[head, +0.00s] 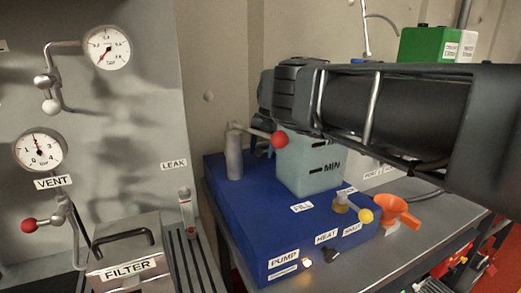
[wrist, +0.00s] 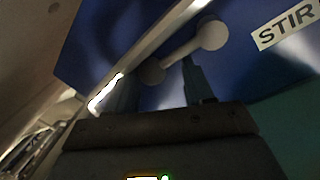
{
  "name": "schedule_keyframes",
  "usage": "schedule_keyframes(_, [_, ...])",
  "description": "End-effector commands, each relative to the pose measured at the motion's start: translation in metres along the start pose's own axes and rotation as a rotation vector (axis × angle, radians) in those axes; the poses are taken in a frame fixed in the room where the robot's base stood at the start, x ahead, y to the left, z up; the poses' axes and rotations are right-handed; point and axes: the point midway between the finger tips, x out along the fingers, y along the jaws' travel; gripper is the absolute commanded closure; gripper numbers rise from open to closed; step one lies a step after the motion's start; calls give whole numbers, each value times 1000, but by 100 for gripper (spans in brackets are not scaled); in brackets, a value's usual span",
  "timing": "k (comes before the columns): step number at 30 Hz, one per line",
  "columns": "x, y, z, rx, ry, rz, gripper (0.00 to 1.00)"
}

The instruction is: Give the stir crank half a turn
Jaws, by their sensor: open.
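The stir crank (wrist: 182,52) shows in the wrist view as a pale grey bar with a rounded knob at each end, on a blue face beside a STIR label (wrist: 284,30). My gripper (wrist: 155,78) is open. Its two dark fingers appear on either side of the crank's lower-left knob; I cannot tell whether they touch it. In the head view my arm comes in from the right and its dark end is over the back of the blue unit (head: 240,222), by the tank. I cannot make out the crank in the head view.
A grey post (head: 234,158) with a red-ball lever (head: 278,140) stands close to my arm's end. A translucent tank (head: 310,165) sits on the blue unit. A gauge panel (head: 140,110) stands left.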

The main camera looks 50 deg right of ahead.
Motion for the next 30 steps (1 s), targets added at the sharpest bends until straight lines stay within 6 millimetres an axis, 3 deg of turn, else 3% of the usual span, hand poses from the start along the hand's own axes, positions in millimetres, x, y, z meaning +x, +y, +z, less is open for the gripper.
schedule_keyframes(5, [0, 0, -1, 2, 2, -1, 35])
schedule_keyframes(14, [-2, 2, -2, 0, 5, 1, 35])
schedule_keyframes(30, [-73, 1, 0, 0, 3, 1, 35])
